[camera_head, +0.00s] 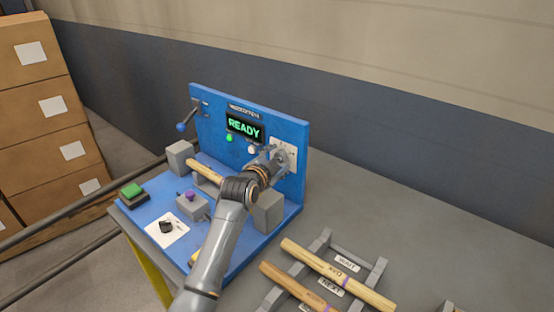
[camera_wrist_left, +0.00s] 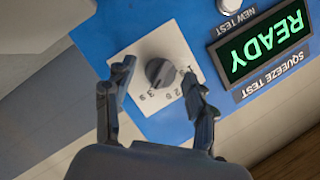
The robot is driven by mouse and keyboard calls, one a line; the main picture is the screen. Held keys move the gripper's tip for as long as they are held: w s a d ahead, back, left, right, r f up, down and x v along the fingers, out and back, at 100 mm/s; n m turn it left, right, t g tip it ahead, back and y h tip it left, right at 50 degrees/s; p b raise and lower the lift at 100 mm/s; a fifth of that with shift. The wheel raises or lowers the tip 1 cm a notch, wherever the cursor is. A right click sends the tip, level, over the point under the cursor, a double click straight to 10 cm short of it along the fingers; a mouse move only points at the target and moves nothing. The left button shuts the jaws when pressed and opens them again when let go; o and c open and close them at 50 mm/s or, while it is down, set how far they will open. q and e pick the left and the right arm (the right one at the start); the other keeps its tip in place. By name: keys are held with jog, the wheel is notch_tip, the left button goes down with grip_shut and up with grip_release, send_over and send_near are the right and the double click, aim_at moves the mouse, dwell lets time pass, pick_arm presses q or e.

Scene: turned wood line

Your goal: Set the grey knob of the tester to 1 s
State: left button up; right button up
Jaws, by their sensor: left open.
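The blue tester (camera_head: 215,108) has a lit screen (camera_head: 244,127) that reads READY. Its white dial plate (camera_wrist_left: 136,92) carries the dark grey round knob (camera_wrist_left: 160,72). The left wrist view shows the plate upside down, with marks 1, 2 and 3 around the knob; I cannot tell which mark the knob points at. My left gripper (camera_wrist_left: 158,76) is open, its fingers on either side of the knob; I cannot tell whether they touch it. In the head view the left gripper (camera_head: 280,157) is at the panel's right side and covers the knob. My right gripper is not in view.
A green button (camera_head: 132,190), a purple-topped grey block (camera_head: 191,202) and a blue-ended lever (camera_head: 183,125) are on the tester's left side. A wooden handle (camera_head: 205,171) lies behind my arm. More handles rest on a grey rack (camera_head: 378,272) at the front right. Cardboard boxes (camera_head: 45,95) stand left.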

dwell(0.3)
pick_arm(q)
jog(key=c, duration=1.2)
jog(key=shift+o, duration=0.2)
